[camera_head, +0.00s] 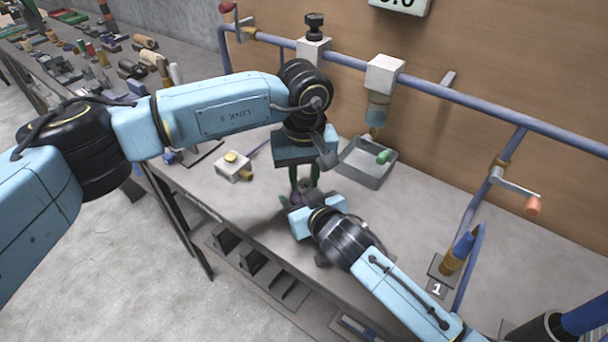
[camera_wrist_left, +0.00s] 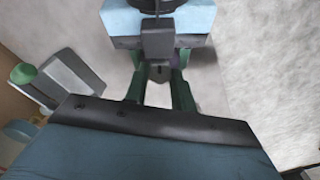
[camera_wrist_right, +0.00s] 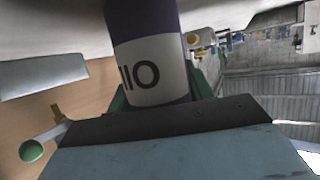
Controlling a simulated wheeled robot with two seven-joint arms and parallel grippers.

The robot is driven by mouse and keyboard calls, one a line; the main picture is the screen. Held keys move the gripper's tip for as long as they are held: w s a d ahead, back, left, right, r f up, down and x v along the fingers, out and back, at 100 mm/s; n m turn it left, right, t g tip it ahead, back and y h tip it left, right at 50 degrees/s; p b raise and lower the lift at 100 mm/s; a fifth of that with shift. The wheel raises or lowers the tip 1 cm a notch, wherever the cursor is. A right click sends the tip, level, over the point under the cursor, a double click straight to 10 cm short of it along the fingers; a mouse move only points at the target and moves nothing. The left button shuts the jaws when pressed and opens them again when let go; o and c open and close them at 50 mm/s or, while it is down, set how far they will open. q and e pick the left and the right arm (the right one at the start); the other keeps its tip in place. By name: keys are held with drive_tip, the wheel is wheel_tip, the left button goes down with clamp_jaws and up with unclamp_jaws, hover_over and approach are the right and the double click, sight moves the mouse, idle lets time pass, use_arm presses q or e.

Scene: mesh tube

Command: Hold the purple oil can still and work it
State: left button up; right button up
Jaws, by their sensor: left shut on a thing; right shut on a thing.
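The purple oil can (camera_wrist_right: 147,35) fills the upper middle of the right wrist view, with a white label (camera_wrist_right: 153,75) that carries dark letters upside down. In the head view only a small purple patch of it (camera_head: 295,199) shows between my grippers. My right gripper (camera_head: 292,203) comes from the front right and is shut around the can's body. My left gripper (camera_head: 303,186) reaches down from above with its green fingers shut at the can's top. In the left wrist view its fingers (camera_wrist_left: 160,78) show, and the part they grip is mostly hidden.
A white block with a yellow button (camera_head: 233,166) lies to the left. Blue pipes (camera_head: 480,100) run along the back; the table front is close.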

sight(304, 183)
use_arm(q)
drive_tip(key=n, duration=0.3)
drive_tip(key=shift+n, duration=2.2)
drive_tip(key=o, duration=1)
drive_tip(key=shift+r, duration=0.1)
wheel_tip(304, 183, up, 12)
